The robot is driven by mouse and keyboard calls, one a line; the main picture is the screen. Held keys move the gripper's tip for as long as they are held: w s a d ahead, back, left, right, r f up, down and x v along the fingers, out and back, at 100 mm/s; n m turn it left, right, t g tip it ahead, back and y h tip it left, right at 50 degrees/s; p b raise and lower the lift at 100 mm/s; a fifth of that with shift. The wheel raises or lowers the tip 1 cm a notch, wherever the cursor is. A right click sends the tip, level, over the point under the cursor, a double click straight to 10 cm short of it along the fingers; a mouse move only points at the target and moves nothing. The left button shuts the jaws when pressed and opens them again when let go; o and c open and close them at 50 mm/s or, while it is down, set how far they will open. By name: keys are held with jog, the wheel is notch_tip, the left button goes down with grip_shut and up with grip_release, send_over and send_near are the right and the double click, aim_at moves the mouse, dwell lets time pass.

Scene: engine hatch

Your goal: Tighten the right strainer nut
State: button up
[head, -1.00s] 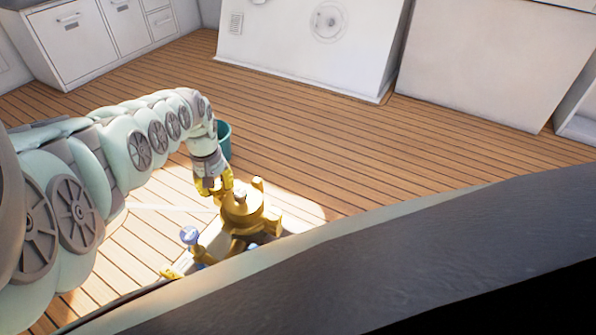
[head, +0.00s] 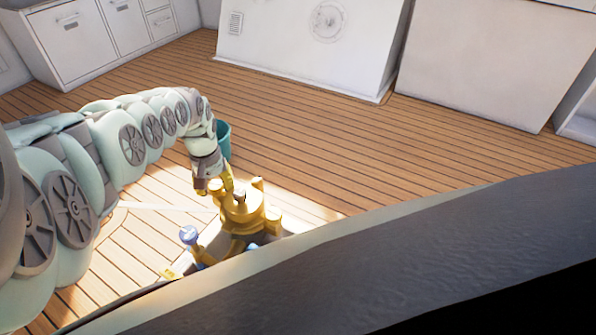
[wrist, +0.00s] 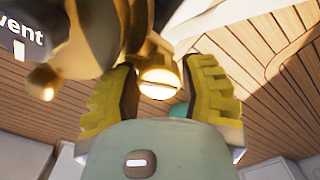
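The brass strainer (head: 243,220) stands low on the deck at the lower middle of the head view. Upright posts rise from its top, one at its right (head: 257,184). My gripper (head: 214,186) points down at its left side, with yellow fingers spread. In the wrist view a bright rounded brass piece with a groove, seemingly a strainer nut (wrist: 158,83), shows between the two yellow fingers (wrist: 160,68). The fingers stand apart on either side of it; I see no clear grip. Which nut this is, I cannot tell.
A blue-handled valve (head: 189,235) stands left of the strainer. A green bucket (head: 223,140) is behind my wrist. A dark hatch edge (head: 400,250) crosses the front. In the wrist view, a dark label reading "vent" (wrist: 28,35) is at upper left. Open planking lies behind.

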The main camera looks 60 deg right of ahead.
jog(key=o, duration=0.5)
jog(key=shift+c, duration=0.2)
jog(key=shift+d+r+n, duration=0.1)
jog(key=shift+n, duration=0.2)
